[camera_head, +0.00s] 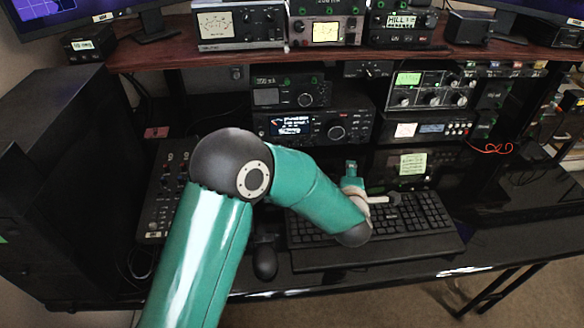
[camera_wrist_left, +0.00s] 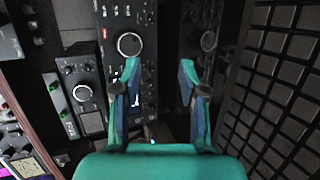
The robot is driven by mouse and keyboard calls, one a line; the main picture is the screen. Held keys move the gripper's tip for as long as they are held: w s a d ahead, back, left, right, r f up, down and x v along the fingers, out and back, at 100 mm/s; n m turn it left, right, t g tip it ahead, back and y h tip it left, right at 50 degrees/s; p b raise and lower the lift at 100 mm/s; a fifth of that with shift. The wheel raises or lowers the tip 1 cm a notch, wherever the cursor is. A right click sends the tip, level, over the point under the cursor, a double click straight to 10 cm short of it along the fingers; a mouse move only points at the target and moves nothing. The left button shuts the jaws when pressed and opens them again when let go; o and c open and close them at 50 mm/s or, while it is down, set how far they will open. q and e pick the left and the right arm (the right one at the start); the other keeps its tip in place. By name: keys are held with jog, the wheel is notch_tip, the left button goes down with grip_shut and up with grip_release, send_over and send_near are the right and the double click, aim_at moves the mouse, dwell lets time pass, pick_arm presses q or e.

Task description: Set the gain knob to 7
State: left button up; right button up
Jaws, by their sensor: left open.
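My left arm comes in from the lower left in the head view, and its gripper (camera_head: 352,172) is above the keyboard's back edge, in front of the radios. In the left wrist view the gripper (camera_wrist_left: 160,78) is open, with nothing between its fingers. A tuner box (camera_head: 432,92) with several round knobs sits on the right in the head view. The lit radio (camera_head: 315,127) has a large round knob (camera_head: 337,132), seen also in the left wrist view (camera_wrist_left: 129,44) beyond the left finger. I cannot read which knob is the gain knob or its setting. My right gripper is out of view.
The brown shelf (camera_head: 345,57) carries more equipment above. The keyboard (camera_head: 425,215) is under my gripper. The mixer (camera_head: 165,185) is to the left. Bare black desk (camera_head: 510,225) is at the right.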

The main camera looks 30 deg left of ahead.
aim_at(291, 146)
pick_arm(q)
jog(key=a+n+g+y+b, duration=0.1)
jog(key=a+n+y, duration=0.1)
jog(key=n, duration=0.2)
jog(key=s+a+n+g+y+b, duration=0.1)
jog(key=a+n+y+b, duration=0.1)
jog(key=n, duration=0.3)
jog(key=s+a+n+g+y+b, duration=0.1)
jog(key=a+n+y, duration=0.1)
jog(key=a+n, duration=0.1)
jog(key=shift+s+a+f+n+g+y+b, duration=0.15)
jog(key=shift+s+a+n+g+y+b, duration=0.2)
jog(key=shift+n, duration=0.45)
jog(key=shift+a+n, duration=0.25)
jog(key=shift+n, duration=0.05)
jog(key=shift+w+a, duration=0.1)
jog(key=shift+a, duration=0.1)
jog(key=p+x, duration=0.1)
jog(key=x, duration=1.5)
jog(key=shift+a, duration=0.1)
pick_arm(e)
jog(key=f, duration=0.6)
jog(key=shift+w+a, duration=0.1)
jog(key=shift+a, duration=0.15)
pick_arm(q)
grip_shut()
